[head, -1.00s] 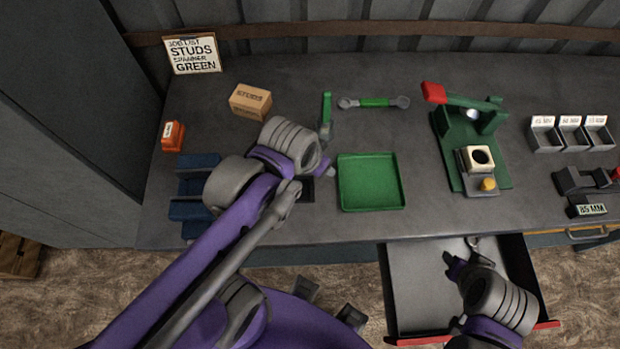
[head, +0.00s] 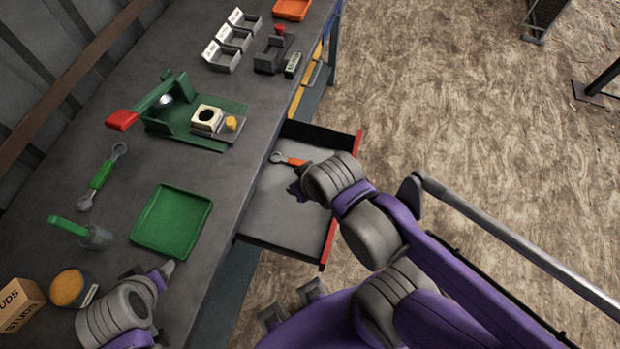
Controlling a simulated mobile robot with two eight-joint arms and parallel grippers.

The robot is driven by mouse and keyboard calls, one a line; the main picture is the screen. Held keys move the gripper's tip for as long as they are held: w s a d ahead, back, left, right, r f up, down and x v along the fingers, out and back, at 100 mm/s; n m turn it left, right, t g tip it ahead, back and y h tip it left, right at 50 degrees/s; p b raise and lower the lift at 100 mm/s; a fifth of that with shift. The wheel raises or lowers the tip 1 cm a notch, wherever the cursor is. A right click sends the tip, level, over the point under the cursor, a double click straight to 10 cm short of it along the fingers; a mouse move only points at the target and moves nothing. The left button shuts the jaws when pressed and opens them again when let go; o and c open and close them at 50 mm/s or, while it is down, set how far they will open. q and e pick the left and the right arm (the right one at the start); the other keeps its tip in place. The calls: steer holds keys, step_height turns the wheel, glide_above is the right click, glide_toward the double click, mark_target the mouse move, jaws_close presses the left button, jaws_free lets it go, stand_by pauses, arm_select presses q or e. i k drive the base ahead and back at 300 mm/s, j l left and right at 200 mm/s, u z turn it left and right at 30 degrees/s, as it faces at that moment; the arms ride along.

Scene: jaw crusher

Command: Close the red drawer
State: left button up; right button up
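The red drawer (head: 330,215) has a red front edge and stands pulled out from the bench. An orange-handled spanner (head: 293,161) lies in or just above its grey interior. My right gripper (head: 302,178) is over the drawer's inside, at the handle end of the spanner. My own wrist partly hides its fingers, so I cannot tell whether they hold the spanner. My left gripper (head: 166,270) is over the bench near its front edge, away from the drawer. Its fingers are too small and covered to tell their opening.
On the bench (head: 230,185) are a green tray (head: 171,221), a green-handled spanner (head: 102,177), a green press (head: 185,110), a tub of orange-brown contents (head: 72,288) and labelled bins (head: 233,40). Open floor (head: 470,110) lies beyond the drawer front.

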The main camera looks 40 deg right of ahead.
mark_target(273, 220)
steer(key=k+l+z, duration=0.25)
steer(key=l+z, duration=0.25)
steer(key=k+l+z, duration=0.1)
steer(key=l+z, duration=0.15)
steer(key=k+l+u, duration=0.2)
steer(key=k, duration=0.25)
